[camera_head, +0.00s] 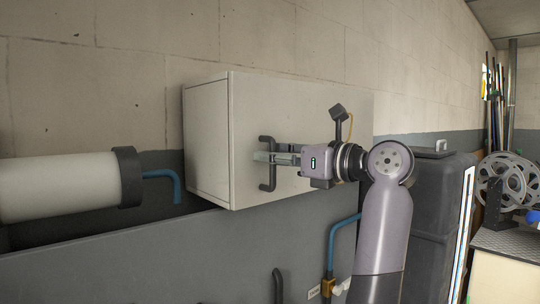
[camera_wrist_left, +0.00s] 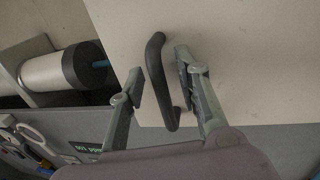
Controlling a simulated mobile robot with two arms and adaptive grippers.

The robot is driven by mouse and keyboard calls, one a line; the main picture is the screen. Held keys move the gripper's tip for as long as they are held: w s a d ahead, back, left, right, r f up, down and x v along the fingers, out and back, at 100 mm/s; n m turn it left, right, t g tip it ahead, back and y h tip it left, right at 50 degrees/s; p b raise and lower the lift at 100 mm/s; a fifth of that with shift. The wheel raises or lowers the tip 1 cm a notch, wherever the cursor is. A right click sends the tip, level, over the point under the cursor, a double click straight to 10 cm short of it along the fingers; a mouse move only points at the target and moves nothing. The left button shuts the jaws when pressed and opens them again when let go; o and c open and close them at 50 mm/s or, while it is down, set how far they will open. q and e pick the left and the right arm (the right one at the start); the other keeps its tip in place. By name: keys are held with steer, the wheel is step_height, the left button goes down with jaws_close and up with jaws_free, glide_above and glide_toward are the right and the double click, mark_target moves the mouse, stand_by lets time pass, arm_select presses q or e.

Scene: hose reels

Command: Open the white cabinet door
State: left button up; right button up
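The white cabinet (camera_head: 208,140) is fixed to the wall. Its door (camera_head: 300,105) looks shut, flush with the body. A dark upright bar handle (camera_head: 267,178) sits near the door's left edge. My left gripper (camera_head: 268,157) reaches in from the right, level with the handle's middle. In the left wrist view the handle (camera_wrist_left: 160,85) stands between the two fingers of my left gripper (camera_wrist_left: 160,75), one on each side, with small gaps visible. The fingers are open around it. The door surface (camera_wrist_left: 240,60) fills the right of that view. My right gripper is not in view.
A white cylinder with a dark end cap (camera_head: 60,187) and blue pipe (camera_head: 165,180) is left of the cabinet. A grey panel (camera_head: 150,265) runs below. A dark grey unit (camera_head: 440,200) and hose reels (camera_head: 505,180) stand at right. The space left of the door front looks clear.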

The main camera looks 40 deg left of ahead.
arm_select(q)
jaws_close()
stand_by(0.8)
